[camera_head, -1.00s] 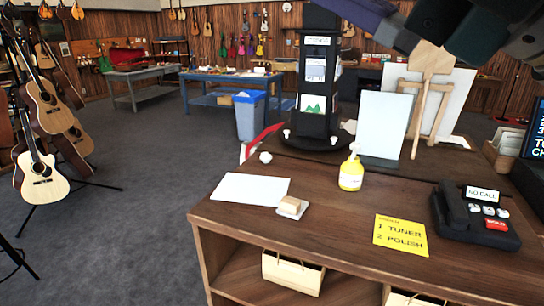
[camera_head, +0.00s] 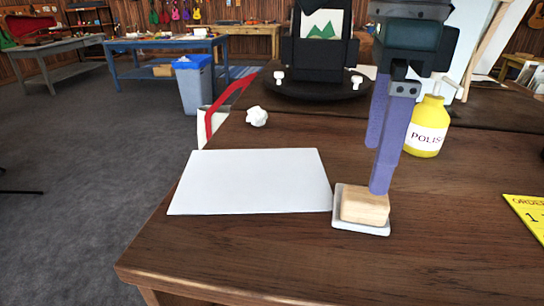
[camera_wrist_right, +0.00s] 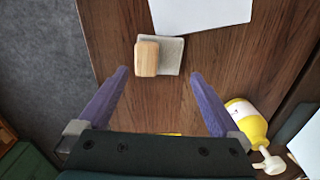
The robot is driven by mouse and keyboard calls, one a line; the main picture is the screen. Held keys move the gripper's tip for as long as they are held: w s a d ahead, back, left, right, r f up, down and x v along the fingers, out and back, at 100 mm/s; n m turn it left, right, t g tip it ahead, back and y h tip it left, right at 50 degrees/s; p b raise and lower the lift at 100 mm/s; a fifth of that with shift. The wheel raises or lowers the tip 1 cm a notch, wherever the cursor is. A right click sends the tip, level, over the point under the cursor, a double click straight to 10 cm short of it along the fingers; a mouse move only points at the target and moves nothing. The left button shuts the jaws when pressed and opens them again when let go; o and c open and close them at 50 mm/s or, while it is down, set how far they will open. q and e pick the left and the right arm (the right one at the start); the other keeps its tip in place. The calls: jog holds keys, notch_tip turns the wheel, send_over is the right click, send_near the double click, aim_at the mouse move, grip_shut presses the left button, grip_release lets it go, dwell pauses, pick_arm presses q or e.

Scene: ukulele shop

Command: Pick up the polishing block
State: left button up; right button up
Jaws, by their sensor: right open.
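The polishing block (camera_head: 365,207) is a small pale wooden block. It rests on a light grey square pad (camera_head: 361,230) on the brown counter, beside a white sheet. In the right wrist view the block (camera_wrist_right: 147,58) lies on the left part of the pad (camera_wrist_right: 173,52), ahead of the fingertips and between their lines. My right gripper (camera_head: 379,165) points down, just above and behind the block in the head view. Its purple fingers are spread wide and empty in the wrist view (camera_wrist_right: 158,72). My left gripper is not in view.
A white sheet (camera_head: 250,182) lies left of the block. A yellow polish bottle (camera_head: 426,128) stands close behind, to the right. A yellow order note (camera_head: 530,218) lies at the right edge. A crumpled white ball (camera_head: 257,116) and a black stand (camera_head: 318,84) are farther back. The front counter is clear.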

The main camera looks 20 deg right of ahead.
aim_at(365, 187)
jog(key=shift+f, duration=0.75)
jog(key=f, duration=0.2)
jog(key=f+p, duration=0.1)
jog(key=f, duration=0.1)
jog(key=shift+a+f, duration=0.2)
jog(key=shift+f, duration=0.1)
jog(key=shift+c, duration=0.4)
jog(key=shift+w, duration=0.1)
jog(key=c, duration=0.9)
